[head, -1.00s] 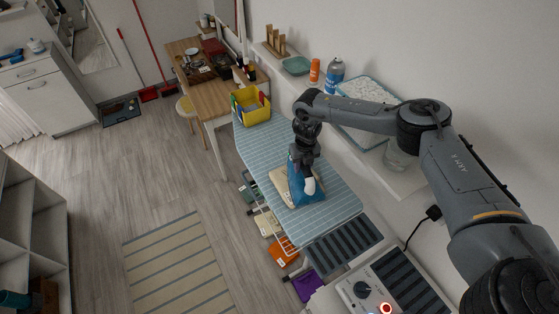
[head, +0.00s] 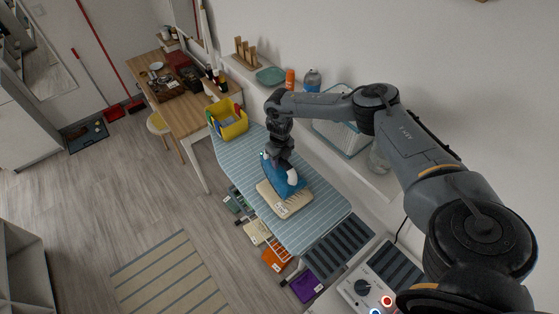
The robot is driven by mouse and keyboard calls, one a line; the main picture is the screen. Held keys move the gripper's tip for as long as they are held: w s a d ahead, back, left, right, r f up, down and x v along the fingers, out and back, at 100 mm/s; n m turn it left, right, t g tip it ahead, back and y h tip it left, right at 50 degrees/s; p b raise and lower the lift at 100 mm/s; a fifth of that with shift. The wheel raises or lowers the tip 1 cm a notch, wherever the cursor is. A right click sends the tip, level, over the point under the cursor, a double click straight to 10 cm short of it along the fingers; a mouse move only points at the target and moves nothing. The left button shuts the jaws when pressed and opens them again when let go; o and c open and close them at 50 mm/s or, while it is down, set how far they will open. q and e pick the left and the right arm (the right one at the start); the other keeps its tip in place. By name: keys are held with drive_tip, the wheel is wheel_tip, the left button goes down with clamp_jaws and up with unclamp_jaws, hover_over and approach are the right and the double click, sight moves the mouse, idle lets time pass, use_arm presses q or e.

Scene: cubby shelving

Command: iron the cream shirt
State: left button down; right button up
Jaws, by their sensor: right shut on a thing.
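The cream shirt (head: 286,207) lies folded on the blue striped ironing board (head: 318,217). A blue iron (head: 287,183) with a pale front part is over the far part of the shirt; I cannot tell whether its sole touches the cloth. My right gripper (head: 279,164) is shut on the iron from above and hides its top. My left gripper is not in view.
A yellow bin (head: 228,119) stands at the board's far end, near a wooden desk (head: 187,112). A wall ledge with a light blue basket (head: 341,137) runs along the right. Several folded cloths lie below the board. A control panel (head: 366,286) is at the front.

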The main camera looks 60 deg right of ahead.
sight(284, 172)
drive_tip(key=shift+r, duration=0.2)
drive_tip(key=shift+w+f+b, duration=0.1)
drive_tip(key=shift+f+b, duration=1.5)
drive_tip(key=shift+f, duration=0.9)
drive_tip(key=shift+f+b, duration=0.45)
drive_tip(key=shift+f, duration=0.1)
drive_tip(key=shift+s+a+r+p, duration=0.1)
drive_tip(key=shift+s+p, duration=0.15)
drive_tip(key=shift+p, duration=0.2)
drive_tip(key=shift+s+a+p, duration=0.2)
drive_tip(key=shift+s+p, duration=0.3)
drive_tip(key=shift+p, duration=0.05)
drive_tip(key=shift+s+a+p, duration=0.2)
drive_tip(key=shift+s+p, duration=0.3)
drive_tip(key=shift+p, duration=0.05)
drive_tip(key=shift+s+a+p, duration=0.25)
drive_tip(key=shift+s+p, duration=0.35)
drive_tip(key=shift+s, duration=0.05)
drive_tip(key=shift+s+a+p, duration=0.25)
drive_tip(key=shift+s+p, duration=0.35)
drive_tip(key=shift+s+a, duration=0.1)
drive_tip(key=shift+s, duration=0.1)
